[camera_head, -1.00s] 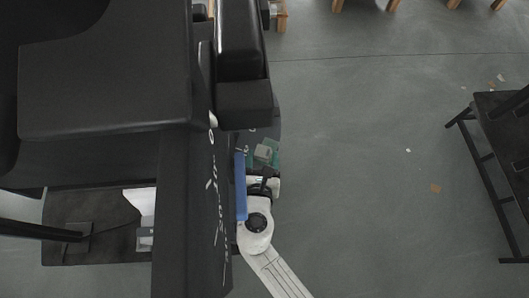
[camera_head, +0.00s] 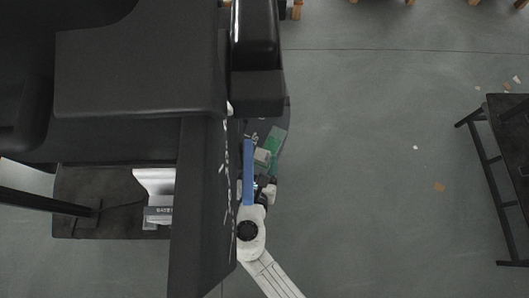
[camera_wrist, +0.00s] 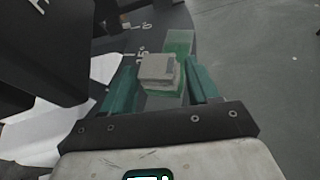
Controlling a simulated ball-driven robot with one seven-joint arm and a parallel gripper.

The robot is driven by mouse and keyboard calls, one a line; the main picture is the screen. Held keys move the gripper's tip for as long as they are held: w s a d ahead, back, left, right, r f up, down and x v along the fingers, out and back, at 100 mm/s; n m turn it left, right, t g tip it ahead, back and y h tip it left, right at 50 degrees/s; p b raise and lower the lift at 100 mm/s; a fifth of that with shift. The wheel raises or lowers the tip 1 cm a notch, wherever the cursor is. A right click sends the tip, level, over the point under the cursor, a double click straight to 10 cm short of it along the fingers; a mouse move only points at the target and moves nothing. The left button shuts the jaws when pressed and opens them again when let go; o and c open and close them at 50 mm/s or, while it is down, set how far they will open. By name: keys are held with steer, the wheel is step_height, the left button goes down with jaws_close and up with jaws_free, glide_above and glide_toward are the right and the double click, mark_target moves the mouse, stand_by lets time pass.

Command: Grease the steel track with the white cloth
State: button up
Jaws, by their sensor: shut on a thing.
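My gripper (camera_wrist: 160,82) has teal fingers on both sides of a small pale grey-white block, which looks like the folded white cloth (camera_wrist: 157,70). The fingers are shut on it. In the head view the cloth (camera_head: 262,157) shows at the end of my white arm, beside the dark column. A green strip (camera_wrist: 179,46) lies just beyond the cloth in the wrist view and also shows in the head view (camera_head: 278,140). Whether the cloth touches it I cannot tell. I cannot make out the steel track clearly.
A big dark column structure (camera_head: 200,210) with white lettering fills the left. A white bracket-like piece (camera_head: 154,183) stands on a dark base plate (camera_head: 105,190). A dark table (camera_head: 505,130) stands at the right. The grey floor between is open, with a few scraps.

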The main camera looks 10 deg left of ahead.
mark_target(267, 151)
steer(key=shift+s, duration=0.15)
